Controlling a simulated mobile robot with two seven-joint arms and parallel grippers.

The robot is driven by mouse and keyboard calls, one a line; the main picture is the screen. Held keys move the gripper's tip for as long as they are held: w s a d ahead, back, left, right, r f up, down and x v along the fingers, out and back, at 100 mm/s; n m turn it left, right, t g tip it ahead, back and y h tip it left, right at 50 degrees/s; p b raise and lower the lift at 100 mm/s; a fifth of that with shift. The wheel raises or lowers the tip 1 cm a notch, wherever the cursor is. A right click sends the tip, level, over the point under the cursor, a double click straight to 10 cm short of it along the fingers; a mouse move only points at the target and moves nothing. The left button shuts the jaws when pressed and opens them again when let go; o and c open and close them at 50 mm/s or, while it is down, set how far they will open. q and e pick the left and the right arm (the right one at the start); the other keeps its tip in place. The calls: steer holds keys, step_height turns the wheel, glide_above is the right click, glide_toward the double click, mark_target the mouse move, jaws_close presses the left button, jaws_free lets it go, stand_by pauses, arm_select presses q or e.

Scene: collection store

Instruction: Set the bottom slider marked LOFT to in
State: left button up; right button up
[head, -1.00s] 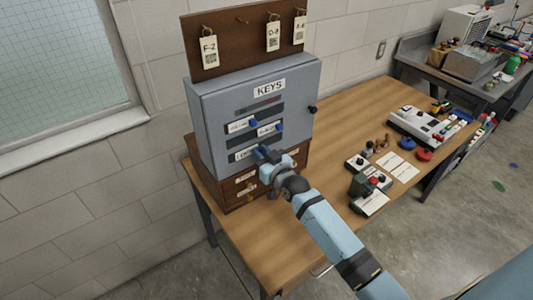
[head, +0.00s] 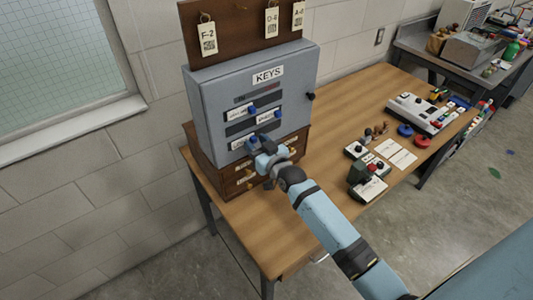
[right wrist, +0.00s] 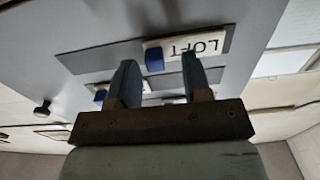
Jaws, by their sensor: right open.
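The bottom slider (right wrist: 182,47) is a pale plate marked LOFT with a blue knob (right wrist: 154,61); it appears upside down in the right wrist view. Its plate sits toward one end of a dark track (right wrist: 95,60), with bare track on the knob side. In the head view its label (head: 239,144) is at the left on the cabinet's lower front. My right gripper (right wrist: 158,66) is open, its fingertips on either side of the blue knob with a gap at each side. In the head view this gripper (head: 260,150) partly covers the slider. My left gripper is out of view.
The grey KEYS cabinet (head: 212,105) carries two more blue-knobbed sliders above and a black side knob (head: 310,96). It stands on a wooden drawer unit (head: 215,170) on the table (head: 270,230). Cards and control boxes lie to the right. The front table area is clear.

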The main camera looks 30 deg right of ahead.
steer(key=s+d+b, duration=0.1)
steer(key=s+b, duration=0.1)
steer(key=s, duration=1.1)
steer(key=shift+d, duration=0.35)
steer(key=s+a+f+g, duration=0.3)
steer(key=s+a+f, duration=0.1)
steer(key=s+f, duration=0.4)
steer(key=s+a+f+n+g+p, duration=0.1)
steer(key=s+a+f+g, duration=0.2)
steer(key=s+f, duration=0.6)
steer(key=shift+s+a+g+y, duration=0.3)
steer(key=shift+s+a+g, duration=0.1)
steer(key=shift+s+a, duration=0.5)
steer(key=shift+w, duration=0.1)
